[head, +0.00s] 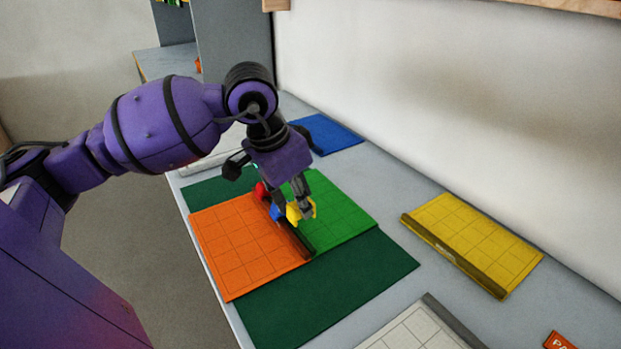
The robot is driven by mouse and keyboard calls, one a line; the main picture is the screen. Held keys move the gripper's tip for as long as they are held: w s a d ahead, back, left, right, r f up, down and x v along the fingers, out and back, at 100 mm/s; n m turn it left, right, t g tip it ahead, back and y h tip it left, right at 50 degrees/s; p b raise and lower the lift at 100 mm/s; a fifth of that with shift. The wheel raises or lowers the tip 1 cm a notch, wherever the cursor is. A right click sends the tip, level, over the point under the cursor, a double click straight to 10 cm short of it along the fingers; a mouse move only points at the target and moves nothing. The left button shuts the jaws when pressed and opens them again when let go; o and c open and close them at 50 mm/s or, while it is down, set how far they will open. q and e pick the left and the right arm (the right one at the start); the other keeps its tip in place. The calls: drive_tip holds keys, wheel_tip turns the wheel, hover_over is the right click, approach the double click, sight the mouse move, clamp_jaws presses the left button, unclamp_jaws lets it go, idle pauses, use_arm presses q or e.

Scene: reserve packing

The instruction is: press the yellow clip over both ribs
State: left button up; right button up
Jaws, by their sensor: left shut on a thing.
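My left gripper (299,207) points down over the seam between an orange gridded panel (235,240) and a green gridded panel (340,215). It is shut on the yellow clip (293,213), which shows between and beside its fingers. Dark ribs (299,246) run along the seam where the two panels meet. A blue clip (276,212) and a red clip (261,190) sit along the same seam, farther back. I cannot tell whether the yellow clip touches the ribs. My right gripper is not in view.
A dark green mat (340,292) lies under the panels. A yellow panel (478,242) lies to the right, a white panel (415,330) at the front and a blue panel (327,133) at the back. A wall bounds the right side. Bare grey table shows between the panels.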

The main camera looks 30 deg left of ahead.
use_arm(q)
drive_tip(key=shift+w+a, duration=0.2)
drive_tip(key=shift+a, duration=0.05)
drive_tip(key=f, duration=0.1)
drive_tip(key=s+f+b, duration=0.1)
drive_tip(key=shift+f, duration=0.4)
drive_tip(key=b+x, duration=0.1)
drive_tip(key=x, duration=0.1)
drive_tip(key=shift+a+f, duration=0.1)
drive_tip(key=shift+f, duration=0.2)
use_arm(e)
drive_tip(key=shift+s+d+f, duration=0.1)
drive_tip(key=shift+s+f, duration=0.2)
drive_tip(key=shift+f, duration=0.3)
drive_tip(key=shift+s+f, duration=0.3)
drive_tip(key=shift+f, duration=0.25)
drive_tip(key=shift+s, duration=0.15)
use_arm(q)
drive_tip(key=shift+f, duration=0.2)
drive_tip(key=shift+f+b, duration=0.15)
drive_tip(key=shift+b, duration=0.15)
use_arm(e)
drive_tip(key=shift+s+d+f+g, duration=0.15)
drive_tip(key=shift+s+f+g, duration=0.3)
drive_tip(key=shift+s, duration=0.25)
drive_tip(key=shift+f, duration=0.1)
